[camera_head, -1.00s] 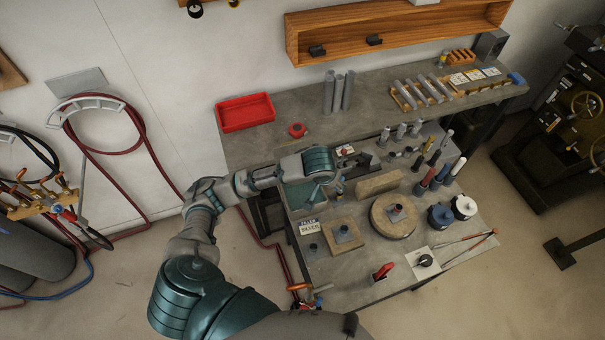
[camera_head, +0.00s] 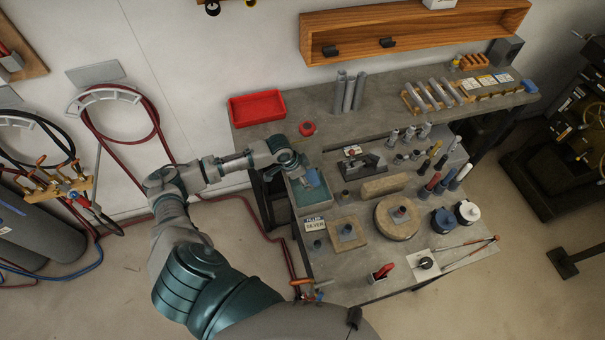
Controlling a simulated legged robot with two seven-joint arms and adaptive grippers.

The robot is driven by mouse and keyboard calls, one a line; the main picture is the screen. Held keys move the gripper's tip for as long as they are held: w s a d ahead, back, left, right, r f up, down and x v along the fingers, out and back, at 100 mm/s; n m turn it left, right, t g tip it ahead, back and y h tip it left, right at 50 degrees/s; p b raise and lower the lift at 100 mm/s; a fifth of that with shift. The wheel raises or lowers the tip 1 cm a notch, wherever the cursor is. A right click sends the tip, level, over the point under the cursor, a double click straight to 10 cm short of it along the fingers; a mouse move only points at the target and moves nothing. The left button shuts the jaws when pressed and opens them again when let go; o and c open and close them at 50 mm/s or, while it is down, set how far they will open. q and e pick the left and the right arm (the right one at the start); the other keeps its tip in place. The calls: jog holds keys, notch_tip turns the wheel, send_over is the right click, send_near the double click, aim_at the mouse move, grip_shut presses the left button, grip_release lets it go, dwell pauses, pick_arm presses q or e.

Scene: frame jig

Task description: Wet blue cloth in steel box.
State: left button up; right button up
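The steel box (camera_head: 295,203) is an open grey tray with teal liquid in it, at the left front of the workbench. My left gripper (camera_head: 309,172) reaches in from the left and points down over the box. A small blue piece, seemingly the blue cloth (camera_head: 313,179), hangs at its fingertips, over or partly inside the box. The fingers are mostly hidden by the wrist, and I cannot tell whether the cloth touches the liquid. My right gripper is not in view.
A red tray (camera_head: 257,107) and a red round item (camera_head: 307,128) are on the raised back shelf. A blue item (camera_head: 530,86) sits at the shelf's right end.

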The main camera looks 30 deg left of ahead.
pick_arm(q)
jog(key=f+b, duration=0.1)
jog(key=b, duration=0.1)
jog(key=f, duration=0.1)
jog(key=shift+d+f+b, duration=0.25)
jog(key=shift+f+b, duration=0.1)
jog(key=shift+b, duration=0.05)
jog(key=f+b, duration=0.1)
jog(key=f, duration=0.1)
jog(key=a+f+b, duration=0.1)
jog(key=f+b, duration=0.1)
jog(key=f, duration=0.1)
jog(key=shift+f+b, duration=0.3)
jog(key=shift+f, duration=0.05)
jog(key=shift+d+f, duration=0.25)
jog(key=shift+f, duration=0.35)
jog(key=shift+d+f+b, duration=0.1)
jog(key=shift+f+b, duration=0.1)
jog(key=shift+b, duration=0.1)
jog(key=shift+a, duration=0.2)
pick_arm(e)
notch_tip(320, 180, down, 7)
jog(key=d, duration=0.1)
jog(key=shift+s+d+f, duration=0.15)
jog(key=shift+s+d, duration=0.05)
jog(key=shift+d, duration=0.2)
